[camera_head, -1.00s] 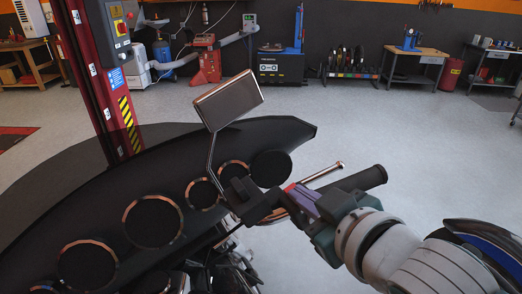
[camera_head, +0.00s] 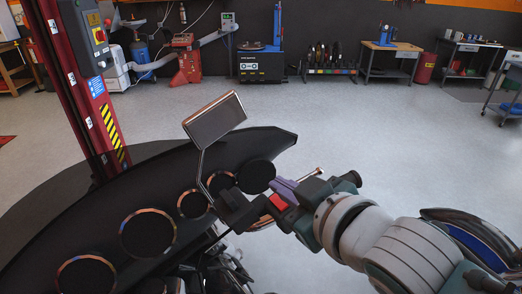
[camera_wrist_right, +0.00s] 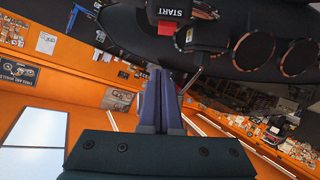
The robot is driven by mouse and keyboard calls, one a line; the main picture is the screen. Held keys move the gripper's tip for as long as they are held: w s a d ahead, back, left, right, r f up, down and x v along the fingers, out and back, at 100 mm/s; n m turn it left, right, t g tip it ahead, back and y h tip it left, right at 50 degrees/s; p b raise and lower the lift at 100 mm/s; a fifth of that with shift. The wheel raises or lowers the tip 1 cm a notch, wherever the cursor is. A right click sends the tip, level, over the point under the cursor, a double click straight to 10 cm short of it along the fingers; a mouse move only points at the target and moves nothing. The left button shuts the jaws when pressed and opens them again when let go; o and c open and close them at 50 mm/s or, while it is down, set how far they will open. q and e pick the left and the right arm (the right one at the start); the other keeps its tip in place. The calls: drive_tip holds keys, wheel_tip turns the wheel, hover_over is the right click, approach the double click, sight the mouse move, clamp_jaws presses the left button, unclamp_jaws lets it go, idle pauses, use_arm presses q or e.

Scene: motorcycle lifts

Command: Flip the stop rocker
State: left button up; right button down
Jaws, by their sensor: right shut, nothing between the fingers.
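The stop rocker appears as a red part (camera_head: 280,202) on the black switch housing (camera_head: 240,208) at the inner end of the handlebar's right grip (camera_head: 350,179). In the right wrist view a small red part (camera_wrist_right: 189,36) shows beside the housing (camera_wrist_right: 206,38), near a START label (camera_wrist_right: 170,13). My right gripper (camera_head: 283,187) is shut and empty, its purple fingers just beyond the red part in the head view. Its fingertips (camera_wrist_right: 160,72) point toward the housing in the wrist view. I cannot tell whether they touch it. My left gripper is not in view.
A mirror (camera_head: 214,118) on a thin stem rises beside the housing. Round gauges (camera_head: 148,232) and a dark fairing (camera_head: 80,212) fill the lower left. A red lift column (camera_head: 85,90) stands at the left.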

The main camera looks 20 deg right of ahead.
use_arm(q)
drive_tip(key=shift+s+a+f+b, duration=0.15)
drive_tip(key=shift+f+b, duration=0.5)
drive_tip(key=shift+b, duration=0.75)
use_arm(e)
drive_tip(key=f+v, duration=0.1)
drive_tip(key=v, duration=0.9)
drive_tip(key=shift+s+d, duration=0.3)
drive_tip(key=shift+d, duration=0.05)
drive_tip(key=shift+f, duration=0.1)
